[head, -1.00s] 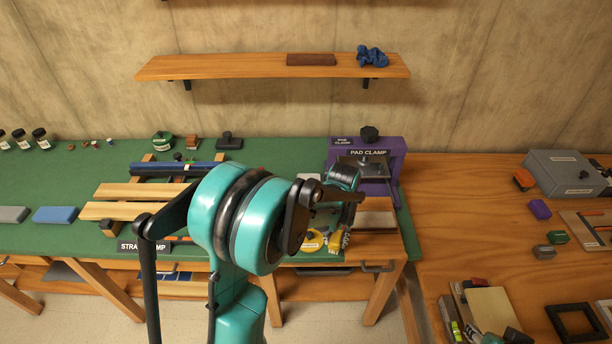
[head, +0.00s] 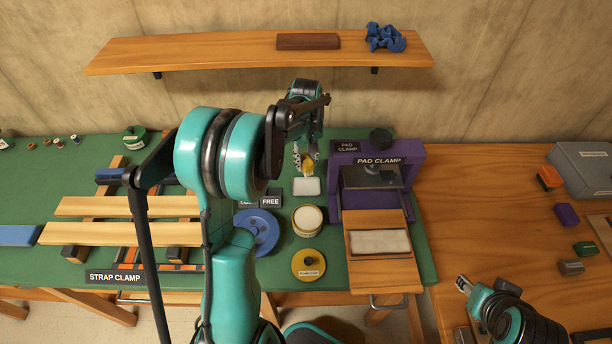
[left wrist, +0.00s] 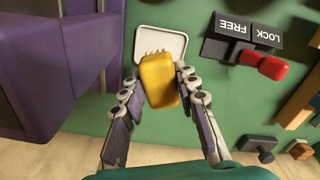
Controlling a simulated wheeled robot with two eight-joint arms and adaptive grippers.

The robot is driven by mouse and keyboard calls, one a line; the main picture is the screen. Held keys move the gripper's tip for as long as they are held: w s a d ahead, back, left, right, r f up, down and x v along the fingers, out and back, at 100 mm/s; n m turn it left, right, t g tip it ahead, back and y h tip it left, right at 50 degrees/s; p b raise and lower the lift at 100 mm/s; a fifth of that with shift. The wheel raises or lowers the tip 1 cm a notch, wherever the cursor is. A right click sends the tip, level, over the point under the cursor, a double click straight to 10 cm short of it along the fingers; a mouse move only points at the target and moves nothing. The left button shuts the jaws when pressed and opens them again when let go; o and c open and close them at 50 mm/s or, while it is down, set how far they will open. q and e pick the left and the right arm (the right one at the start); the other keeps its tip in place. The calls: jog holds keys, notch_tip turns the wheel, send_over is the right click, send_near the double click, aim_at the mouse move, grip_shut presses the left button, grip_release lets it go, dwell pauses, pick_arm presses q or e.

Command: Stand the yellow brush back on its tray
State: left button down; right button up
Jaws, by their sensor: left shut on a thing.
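The yellow brush (head: 308,164) is in my left gripper (head: 306,160), at the back of the green bench left of the purple pad clamp. In the left wrist view the brush (left wrist: 158,82) is between the two fingers of the gripper (left wrist: 157,84), its pale bristles toward the tray. The small white tray (head: 306,187) lies on the green mat just in front of the brush. It also shows behind the brush in the left wrist view (left wrist: 174,42). Whether brush and tray touch, I cannot tell. My right gripper (head: 463,284) is at the lower right; its fingers are too small to judge.
The purple pad clamp (head: 333,185) stands close to the right of the tray. A red-handled lock switch (left wrist: 265,66) is beside the tray. A cream round tin (head: 308,221), a yellow round lid (head: 309,265) and a blue disc (head: 262,229) lie nearer the front.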

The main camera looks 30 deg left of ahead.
aim_at(306, 159)
pick_arm(q)
notch_tip(306, 159, down, 8)
jog(key=b, duration=0.2)
jog(key=shift+f+b, duration=0.1)
jog(key=shift+b, duration=0.2)
jog(key=shift+s+d+f, duration=0.1)
jog(key=c, duration=1.1)
grip_release()
jog(key=shift+c, duration=0.2)
notch_tip(306, 159, up, 12)
jog(key=p, duration=0.4)
